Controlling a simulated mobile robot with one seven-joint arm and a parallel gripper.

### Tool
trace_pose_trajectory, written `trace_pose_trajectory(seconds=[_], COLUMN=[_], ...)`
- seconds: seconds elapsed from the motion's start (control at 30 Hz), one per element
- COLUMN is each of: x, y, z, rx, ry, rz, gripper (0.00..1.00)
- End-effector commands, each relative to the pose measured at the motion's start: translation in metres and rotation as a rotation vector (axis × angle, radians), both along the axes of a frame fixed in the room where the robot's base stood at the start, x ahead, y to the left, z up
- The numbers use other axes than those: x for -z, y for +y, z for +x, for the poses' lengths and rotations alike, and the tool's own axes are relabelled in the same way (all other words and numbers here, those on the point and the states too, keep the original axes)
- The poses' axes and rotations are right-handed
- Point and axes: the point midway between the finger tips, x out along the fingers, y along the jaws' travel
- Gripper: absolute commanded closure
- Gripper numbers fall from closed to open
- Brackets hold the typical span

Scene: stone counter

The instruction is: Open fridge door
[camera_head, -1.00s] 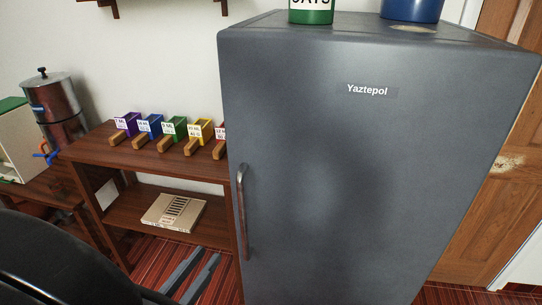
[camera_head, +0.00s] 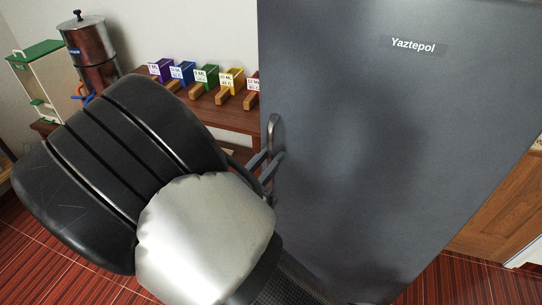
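The grey fridge door (camera_head: 400,130) with the "Yaztepol" label fills the right half of the view. I see no gap at its edge, so it looks closed. Its upright handle (camera_head: 274,128) is on the door's left side. My gripper (camera_head: 271,163) is at the lower part of the handle, its thin dark fingers reaching it from the left. The fingers overlap the handle in the picture; whether they are clamped on it I cannot tell. My bulky black and silver arm hides the area to the lower left.
A brown wooden shelf (camera_head: 226,117) with several coloured boxes stands left of the fridge. A metal urn (camera_head: 90,52) and a green-topped white container (camera_head: 45,85) are farther left. Red striped floor (camera_head: 460,282) is clear before the fridge. A wooden door (camera_head: 497,215) is at right.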

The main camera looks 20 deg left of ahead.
Motion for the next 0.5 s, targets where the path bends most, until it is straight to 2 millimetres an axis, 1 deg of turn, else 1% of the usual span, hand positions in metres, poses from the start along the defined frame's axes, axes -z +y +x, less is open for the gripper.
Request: trace_pose_trajectory(seconds=[0.1, 0.33, 0.37, 0.4, 0.47, 0.5], x=[0.0001, 0.0002, 0.0002, 0.0002, 0.0002, 0.0002], y=[-0.0012, -0.0012, -0.0012, -0.0013, -0.0013, -0.0013], z=[0.0046, 0.0052, 0.0052, 0.005, 0.005, 0.005], rx=[-0.001, -0.001, -0.001, -0.001, -0.001, -0.001], ry=[0.0, 0.0, 0.0, 0.0, 0.0, 0.0], rz=[0.0, 0.0, 0.0, 0.0, 0.0, 0.0], gripper=[0.78, 0.78, 0.8, 0.87, 0.97, 1.0])
